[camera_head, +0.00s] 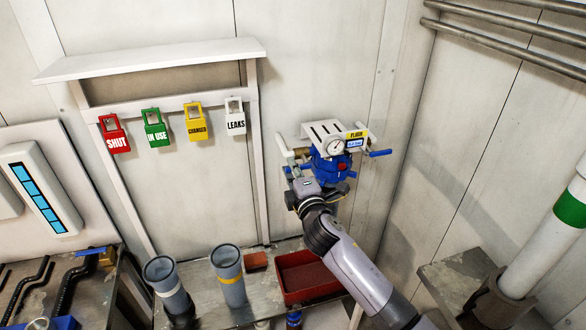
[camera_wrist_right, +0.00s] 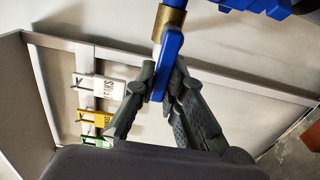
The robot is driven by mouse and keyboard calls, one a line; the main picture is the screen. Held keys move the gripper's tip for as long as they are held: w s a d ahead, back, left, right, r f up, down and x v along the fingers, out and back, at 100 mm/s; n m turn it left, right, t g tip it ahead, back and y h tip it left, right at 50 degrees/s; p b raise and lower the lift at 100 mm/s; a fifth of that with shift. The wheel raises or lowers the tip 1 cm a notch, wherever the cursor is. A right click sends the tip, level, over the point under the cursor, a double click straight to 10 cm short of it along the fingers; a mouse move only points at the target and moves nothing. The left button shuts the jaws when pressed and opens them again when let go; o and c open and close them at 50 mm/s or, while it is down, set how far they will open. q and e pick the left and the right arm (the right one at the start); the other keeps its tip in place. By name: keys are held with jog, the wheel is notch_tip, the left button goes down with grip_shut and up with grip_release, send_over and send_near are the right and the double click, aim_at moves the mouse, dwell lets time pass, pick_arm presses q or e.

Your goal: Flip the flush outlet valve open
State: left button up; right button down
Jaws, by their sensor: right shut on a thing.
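The flush unit (camera_head: 330,165) hangs on the back wall, with a white bracket, a round gauge (camera_head: 336,147) and a blue body. One blue valve lever (camera_head: 380,153) sticks out to its right. My right gripper (camera_head: 291,172) is at the unit's lower left, its fingertips partly hidden among the fittings. In the right wrist view, my right gripper (camera_wrist_right: 164,82) is shut on a blue lever handle (camera_wrist_right: 171,45), its fingers on either side of it. The handle sits beside a brass fitting (camera_wrist_right: 172,18). My left gripper is out of view.
A shelf frame left of the unit carries hanging tags: red (camera_head: 115,137), green (camera_head: 155,130), yellow (camera_head: 196,123) and white (camera_head: 235,119). Below are a red tray (camera_head: 312,293) and two grey pipes (camera_head: 229,274). Bare wall lies right of the unit.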

jog(key=c, duration=1.6)
grip_release()
jog(key=shift+c, duration=0.2)
jog(key=v, duration=1.2)
